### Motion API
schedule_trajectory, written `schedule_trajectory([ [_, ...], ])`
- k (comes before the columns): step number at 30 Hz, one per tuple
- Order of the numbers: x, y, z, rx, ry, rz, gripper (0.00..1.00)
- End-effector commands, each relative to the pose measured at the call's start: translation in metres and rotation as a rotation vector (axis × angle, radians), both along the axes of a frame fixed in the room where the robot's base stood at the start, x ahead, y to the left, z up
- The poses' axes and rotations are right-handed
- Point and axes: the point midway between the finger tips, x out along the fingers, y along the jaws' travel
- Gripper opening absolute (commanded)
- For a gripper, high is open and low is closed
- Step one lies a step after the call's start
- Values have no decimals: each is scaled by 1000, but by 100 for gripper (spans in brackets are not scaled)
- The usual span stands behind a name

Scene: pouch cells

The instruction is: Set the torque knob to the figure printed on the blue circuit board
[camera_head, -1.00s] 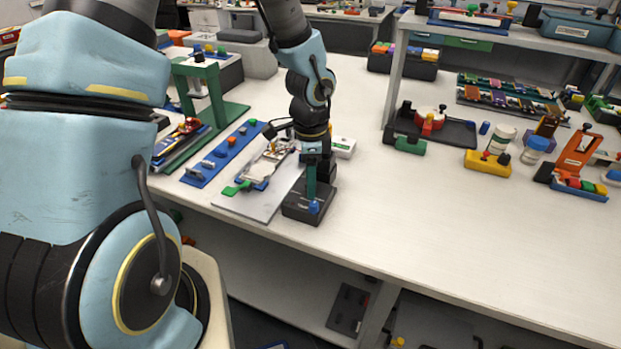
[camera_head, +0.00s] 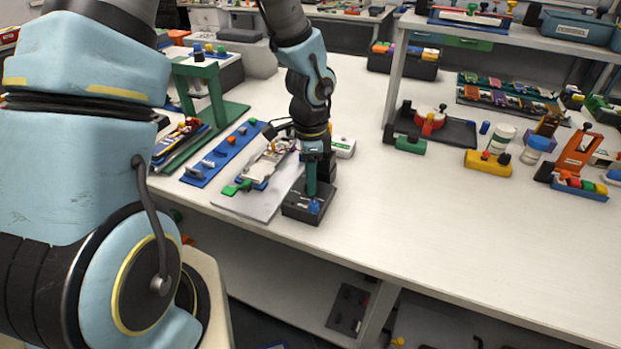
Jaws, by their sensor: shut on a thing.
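A small black box (camera_head: 296,211) stands at the table's front edge, with a blue knob (camera_head: 314,206) on top, which I take for the torque knob. My gripper (camera_head: 312,193) points straight down over this box, its teal fingers shut at the knob. The fingers hide part of the box top, and any scale marks are too small to read. Left of it, a pale pouch cell (camera_head: 266,163) lies in a fixture with blue and green parts on a grey plate (camera_head: 273,205). I cannot make out the blue circuit board for certain, nor any printed figure.
A blue strip (camera_head: 213,165) with small fittings and a green stand (camera_head: 232,111) are to the left. A white box (camera_head: 343,147) is close behind my gripper. A yellow block (camera_head: 488,163) and bottles stand far right. The table's middle right is clear.

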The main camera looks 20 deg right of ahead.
Motion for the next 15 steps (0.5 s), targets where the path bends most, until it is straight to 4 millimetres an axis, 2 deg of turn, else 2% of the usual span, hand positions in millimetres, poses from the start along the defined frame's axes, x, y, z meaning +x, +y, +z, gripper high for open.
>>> schedule_trajectory([
  [15,0,0,-1,0,-2,396,0],
])
